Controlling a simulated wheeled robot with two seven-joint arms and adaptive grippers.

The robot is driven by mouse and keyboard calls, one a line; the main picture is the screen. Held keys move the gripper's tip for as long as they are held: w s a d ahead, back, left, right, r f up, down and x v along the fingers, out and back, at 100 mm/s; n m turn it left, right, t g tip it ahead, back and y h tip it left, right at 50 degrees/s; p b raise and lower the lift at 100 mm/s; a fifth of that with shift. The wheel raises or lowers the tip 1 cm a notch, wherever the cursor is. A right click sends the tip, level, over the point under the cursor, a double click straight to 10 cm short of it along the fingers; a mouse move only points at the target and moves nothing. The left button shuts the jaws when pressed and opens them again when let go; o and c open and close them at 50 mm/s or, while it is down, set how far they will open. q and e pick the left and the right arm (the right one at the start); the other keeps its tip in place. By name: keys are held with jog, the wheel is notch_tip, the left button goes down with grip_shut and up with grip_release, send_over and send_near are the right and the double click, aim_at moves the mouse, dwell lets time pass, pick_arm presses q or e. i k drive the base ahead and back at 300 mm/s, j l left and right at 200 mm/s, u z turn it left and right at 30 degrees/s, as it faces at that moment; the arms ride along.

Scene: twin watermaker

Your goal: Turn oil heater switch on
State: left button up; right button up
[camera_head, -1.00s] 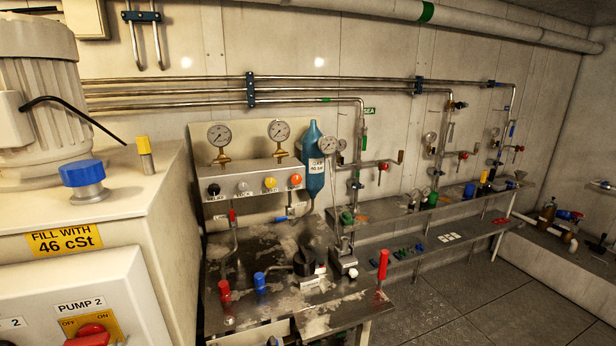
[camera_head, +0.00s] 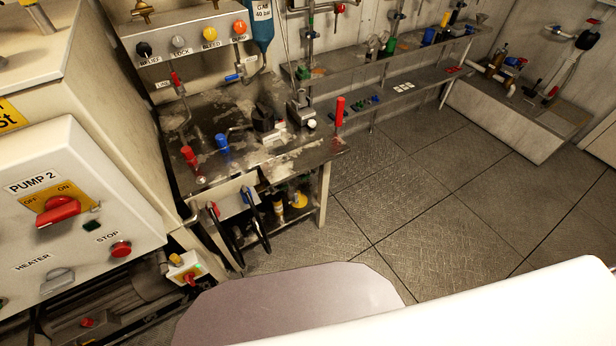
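A white control box stands at the left. Its lower part carries a label reading HEATER (camera_head: 32,262) with a grey rotary knob (camera_head: 60,281) to the right of and below it. I cannot tell the knob's setting from here. Above it are a red PUMP 2 rotary switch (camera_head: 58,211) on a yellow OFF/ON plate and a red STOP button (camera_head: 121,249). A small yellow-and-white box with a red knob (camera_head: 190,277) sits low, right of the control box. Neither of my grippers is in view.
A metal workbench (camera_head: 300,160) with red and blue handled valves stands right of the control box. Pipes and pump parts lie under the box. The tiled floor (camera_head: 400,200) to the right is open. A long shelf (camera_head: 350,80) runs along the back wall.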

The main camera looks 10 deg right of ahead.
aim_at(59, 278)
jog(key=u, duration=1.95)
